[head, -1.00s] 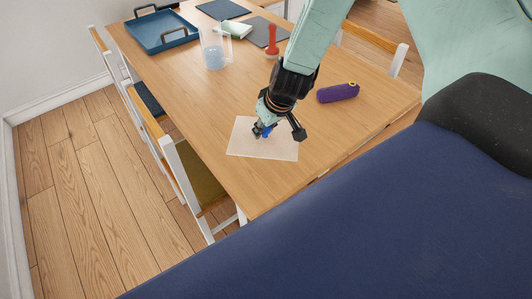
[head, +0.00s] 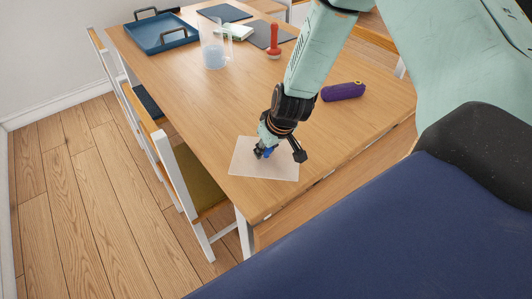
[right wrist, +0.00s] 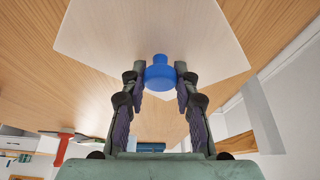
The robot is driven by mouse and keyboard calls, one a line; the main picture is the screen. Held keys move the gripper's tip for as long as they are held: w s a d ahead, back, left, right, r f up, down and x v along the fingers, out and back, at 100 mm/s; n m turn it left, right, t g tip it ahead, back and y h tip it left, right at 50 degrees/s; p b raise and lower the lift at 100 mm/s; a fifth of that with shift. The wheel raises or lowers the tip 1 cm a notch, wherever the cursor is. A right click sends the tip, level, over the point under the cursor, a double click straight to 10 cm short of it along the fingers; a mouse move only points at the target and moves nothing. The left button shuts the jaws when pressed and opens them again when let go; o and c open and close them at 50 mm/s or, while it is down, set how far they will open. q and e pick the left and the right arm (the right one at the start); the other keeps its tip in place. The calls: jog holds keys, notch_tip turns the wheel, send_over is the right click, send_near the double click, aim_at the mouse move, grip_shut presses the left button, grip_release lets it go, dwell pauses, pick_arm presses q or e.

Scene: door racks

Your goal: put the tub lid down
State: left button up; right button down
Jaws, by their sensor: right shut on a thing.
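The tub lid (head: 280,170) is a pale, thin rectangular sheet with a blue knob (head: 268,152). It is near the front left corner of the wooden table (head: 225,100), roughly level. I cannot tell whether it touches the table or hangs just above it. My right gripper (head: 264,150) points down over the lid, shut on its knob. In the right wrist view the blue knob (right wrist: 160,75) sits between the two fingertips, with the lid (right wrist: 130,30) spreading beyond it. My left gripper is not in view.
A purple case (head: 343,92) lies right of my arm. A clear jug (head: 214,50), a red upright tool (head: 274,40), dark mats (head: 224,12) and a blue tray (head: 160,32) stand farther back. Chairs (head: 185,170) line the left edge. Table around the lid is bare.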

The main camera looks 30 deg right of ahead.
jog(key=shift+f, duration=0.1)
jog(key=shift+f, duration=0.15)
jog(key=c, duration=1)
grip_release()
jog(key=shift+f, duration=0.1)
